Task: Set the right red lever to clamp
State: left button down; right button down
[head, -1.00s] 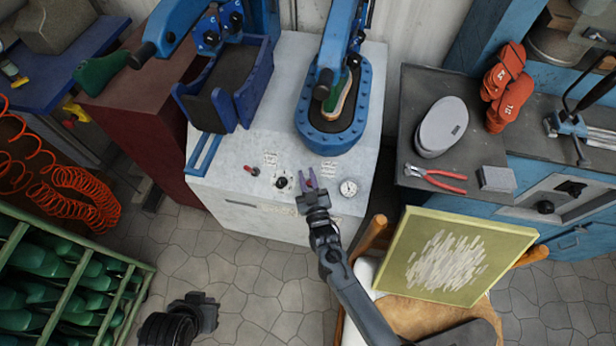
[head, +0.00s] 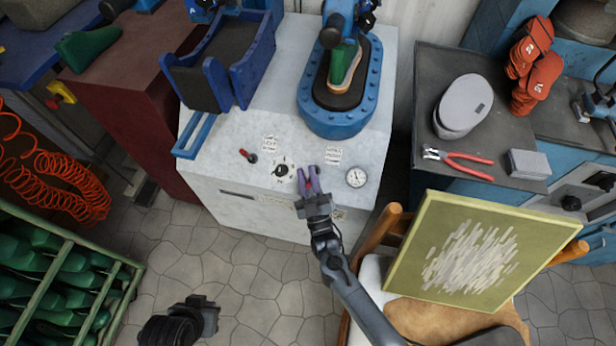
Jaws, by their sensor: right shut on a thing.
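The right red lever (head: 313,180) sits on the sloped front of the white press cabinet (head: 230,150), left of a round gauge. My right gripper (head: 309,175) is at this lever, its two purple fingers on either side of it and shut on it. The fingers hide most of the lever, so its exact setting is hard to tell. The left red lever (head: 248,155) stands free on the same panel. My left gripper (head: 208,312) is low at the left, over the stone floor and away from the cabinet; its jaw opening cannot be made out.
A black knob (head: 281,170) and the gauge (head: 356,177) flank the right lever closely. Above it is the blue press bed (head: 338,122) with a shoe (head: 345,65). A chair carrying a framed panel (head: 430,220) stands close to my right arm.

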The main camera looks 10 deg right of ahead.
jog(key=c, duration=1.1)
grip_release()
jog(key=shift+p+v, duration=0.75)
jog(key=shift+v, duration=3)
jog(key=shift+s+r, duration=0.1)
